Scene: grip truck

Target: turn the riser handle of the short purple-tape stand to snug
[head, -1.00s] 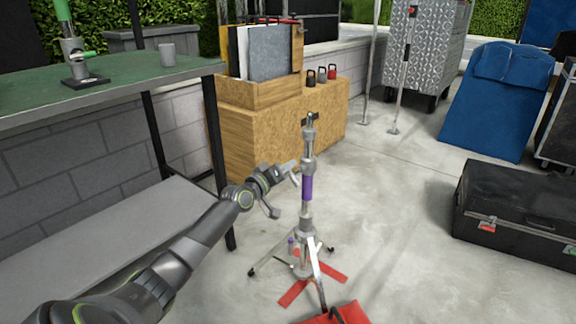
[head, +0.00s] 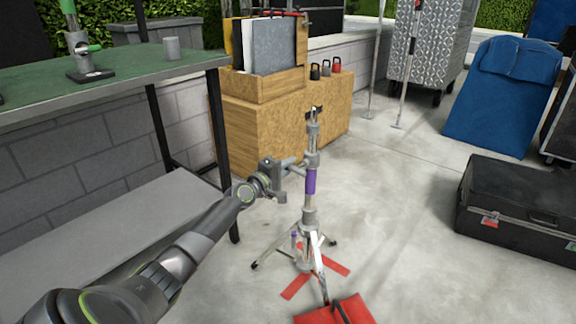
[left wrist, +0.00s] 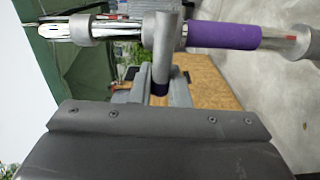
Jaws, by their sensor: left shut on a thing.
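The short stand (head: 310,215) stands upright on the concrete, with a purple tape band (head: 311,181) around its riser. The band also shows in the left wrist view (left wrist: 222,36), where the riser lies sideways across the top. The riser handle (left wrist: 165,45) sticks out from the collar beside the tape, toward my gripper. My left gripper (head: 290,170) is at the left side of the riser, just above the tape, shut on the handle. The handle's far end is between the grey fingers (left wrist: 158,92) in the left wrist view. My right gripper is not in view.
A green-topped table (head: 120,78) is at left, a wooden box (head: 270,120) behind. A black case (head: 515,210) lies at right, with clear floor between.

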